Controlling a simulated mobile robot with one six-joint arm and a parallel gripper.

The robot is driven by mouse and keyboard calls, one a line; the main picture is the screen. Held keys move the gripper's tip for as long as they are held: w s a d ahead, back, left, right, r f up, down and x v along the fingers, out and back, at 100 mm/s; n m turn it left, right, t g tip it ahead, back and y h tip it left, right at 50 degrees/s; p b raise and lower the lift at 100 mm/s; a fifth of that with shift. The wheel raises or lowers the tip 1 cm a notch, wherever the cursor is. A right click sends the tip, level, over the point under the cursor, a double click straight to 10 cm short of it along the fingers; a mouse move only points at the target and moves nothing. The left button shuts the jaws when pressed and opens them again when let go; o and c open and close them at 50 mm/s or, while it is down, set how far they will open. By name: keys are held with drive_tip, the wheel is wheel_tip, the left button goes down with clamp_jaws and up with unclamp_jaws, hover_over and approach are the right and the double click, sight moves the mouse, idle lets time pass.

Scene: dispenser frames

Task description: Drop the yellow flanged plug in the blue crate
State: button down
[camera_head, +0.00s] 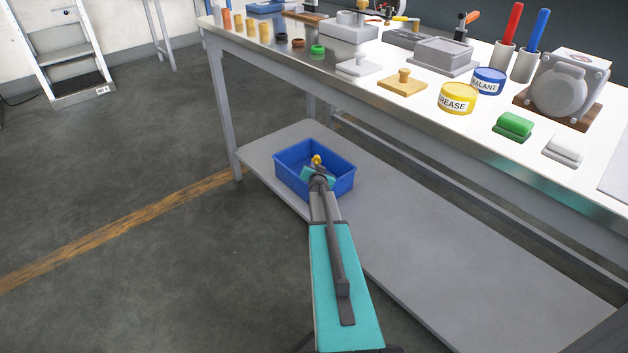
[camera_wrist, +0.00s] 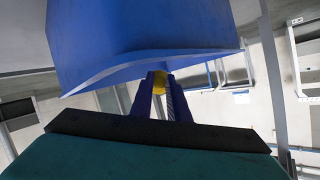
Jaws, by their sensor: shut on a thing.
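The blue crate (camera_head: 338,186) stands on the lower shelf of the workbench. My arm reaches over its near side in the head view. The yellow flanged plug (camera_head: 316,159) shows at the tip of my gripper (camera_head: 318,167), over the crate's opening. In the wrist view my gripper (camera_wrist: 160,82) has its dark fingers shut on the plug (camera_wrist: 159,80), which is partly hidden by the fingers. The blue crate (camera_wrist: 140,30) fills the upper middle of that view, close to the fingers. I cannot tell how high the plug is above the crate floor.
The lower shelf (camera_head: 420,240) is bare to the right of the crate. The bench top above holds a yellow grease tin (camera_head: 457,98), a blue sealant tin (camera_head: 488,82), a green block (camera_head: 513,126) and several other parts. A bench leg (camera_head: 222,110) stands left of the crate.

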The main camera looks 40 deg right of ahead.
drive_tip(key=shift+f, duration=0.4)
drive_tip(key=c, duration=1.6)
unclamp_jaws()
drive_tip(key=shift+s+a, duration=0.15)
drive_tip(key=shift+v, duration=6.7)
